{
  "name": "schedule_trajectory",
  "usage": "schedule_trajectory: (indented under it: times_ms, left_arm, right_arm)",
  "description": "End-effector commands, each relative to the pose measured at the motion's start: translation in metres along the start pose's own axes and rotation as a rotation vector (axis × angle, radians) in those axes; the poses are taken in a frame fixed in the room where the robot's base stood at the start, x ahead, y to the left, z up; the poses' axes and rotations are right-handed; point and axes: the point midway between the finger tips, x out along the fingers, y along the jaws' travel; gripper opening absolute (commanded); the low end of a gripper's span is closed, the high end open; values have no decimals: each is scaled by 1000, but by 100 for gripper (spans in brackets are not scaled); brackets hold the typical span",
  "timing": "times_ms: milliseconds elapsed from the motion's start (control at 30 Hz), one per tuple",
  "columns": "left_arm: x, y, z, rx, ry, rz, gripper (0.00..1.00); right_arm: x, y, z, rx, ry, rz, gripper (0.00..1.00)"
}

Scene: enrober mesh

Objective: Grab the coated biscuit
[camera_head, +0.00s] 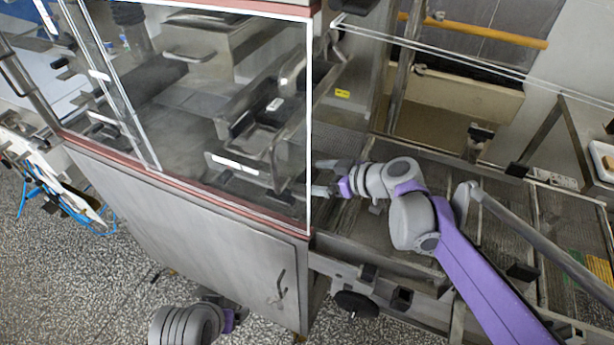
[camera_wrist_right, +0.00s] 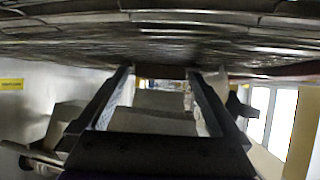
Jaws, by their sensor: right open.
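I cannot make out a coated biscuit clearly in either view. My right gripper (camera_head: 322,178) reaches left over the mesh conveyor (camera_head: 350,215), at the right edge of the glass-fronted machine. Its fingers are apart, with no held object visible. In the right wrist view the two dark fingers (camera_wrist_right: 160,75) stand wide apart, with pale grey blocks visible in the gap beyond. A dark ribbed metal surface (camera_wrist_right: 150,45) spans the top of that view, close to the fingertips. My left wrist shows at the bottom of the head view, beside the cabinet; its gripper (camera_head: 240,314) is mostly hidden.
The glass-fronted steel cabinet (camera_head: 190,225) fills the left and middle. A bar (camera_head: 545,240) slants over the conveyor at right. Yellow strips (camera_head: 599,268) lie at the far right, below a white tray (camera_head: 602,158). Speckled floor (camera_head: 60,290) is open at lower left.

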Motion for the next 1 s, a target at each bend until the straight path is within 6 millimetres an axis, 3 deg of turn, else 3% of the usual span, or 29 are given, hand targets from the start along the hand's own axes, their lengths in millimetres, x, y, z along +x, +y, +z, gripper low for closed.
schedule_trajectory:
  times_ms: [133,433,733,1000]
  left_arm:
    - [0,0,0,0,0,0,82]
    - [0,0,0,0,0,0,82]
    - [-1,0,-1,0,0,0,82]
    - [-8,0,-5,0,3,0,82]
  right_arm:
    - [0,0,0,0,0,0,100]
    - [-1,0,0,0,0,0,47]
    - [-4,0,-6,0,0,0,46]
    - [-28,0,-50,0,0,0,46]
